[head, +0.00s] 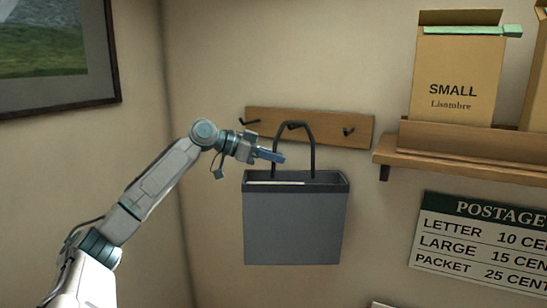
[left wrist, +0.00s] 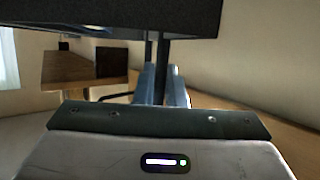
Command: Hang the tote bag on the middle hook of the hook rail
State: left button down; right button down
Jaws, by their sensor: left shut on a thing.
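The grey tote bag (head: 295,225), with a dark rim and a dark looped handle (head: 313,150), hangs upright in front of the wall. The wooden hook rail (head: 335,130) is behind the handle. The top of the handle loop overlaps the middle hook (head: 292,125); I cannot tell whether it rests on it. My left gripper (head: 278,156) is shut on the left strand of the handle, above the bag's rim. In the left wrist view, a dark strap (left wrist: 163,55) runs between the fingers (left wrist: 165,85), and the bag's dark side (left wrist: 120,14) fills the top. My right gripper is out of view.
The left hook (head: 248,121) and right hook (head: 348,131) are bare. A wooden shelf (head: 450,143) with a "SMALL" box (head: 455,70) stands close to the right. A postage sign (head: 475,245) is below it. A framed picture (head: 55,50) hangs at upper left.

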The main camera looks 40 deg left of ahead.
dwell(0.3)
pick_arm(q)
jog(key=c, duration=1.4)
grip_release()
jog(key=shift+f, duration=0.1)
